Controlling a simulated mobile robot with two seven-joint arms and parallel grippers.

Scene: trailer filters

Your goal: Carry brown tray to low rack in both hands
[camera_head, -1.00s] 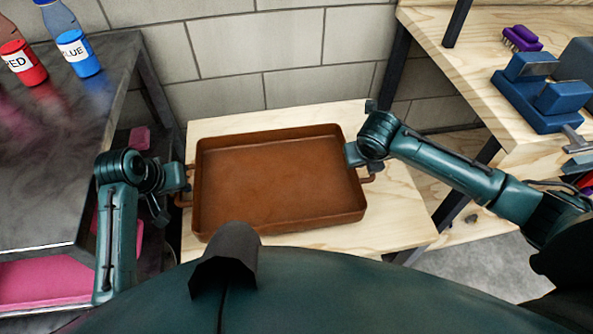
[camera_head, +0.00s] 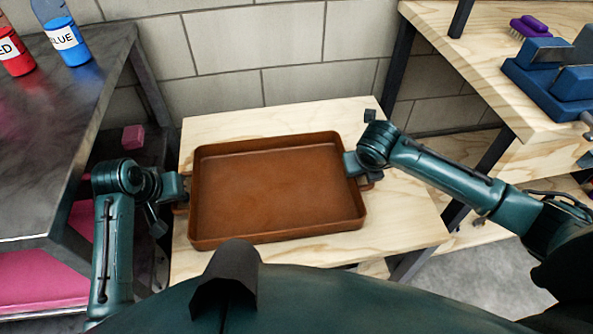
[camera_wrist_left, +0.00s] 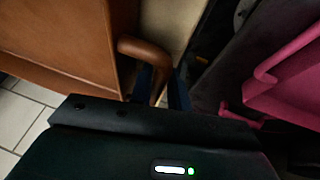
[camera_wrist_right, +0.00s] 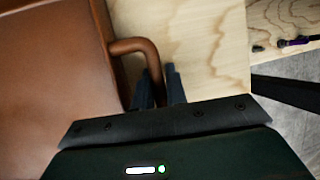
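The brown tray (camera_head: 270,190) is empty and roughly level, in front of me over a pale wooden surface (camera_head: 395,225). I cannot tell whether it touches the wood. My left gripper (camera_head: 182,190) is shut on the tray's left handle, which shows between its fingers in the left wrist view (camera_wrist_left: 150,55). My right gripper (camera_head: 353,164) is shut on the right handle, which shows between its fingers in the right wrist view (camera_wrist_right: 146,52). I cannot tell whether this wooden surface is the low rack.
A dark metal table (camera_head: 60,120) on the left carries a red bottle (camera_head: 14,52) and a blue bottle (camera_head: 67,40). Pink trays (camera_head: 40,285) lie below it. A wooden workbench (camera_head: 470,70) with a blue vise (camera_head: 550,75) stands at the right. A block wall (camera_head: 250,50) closes the back.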

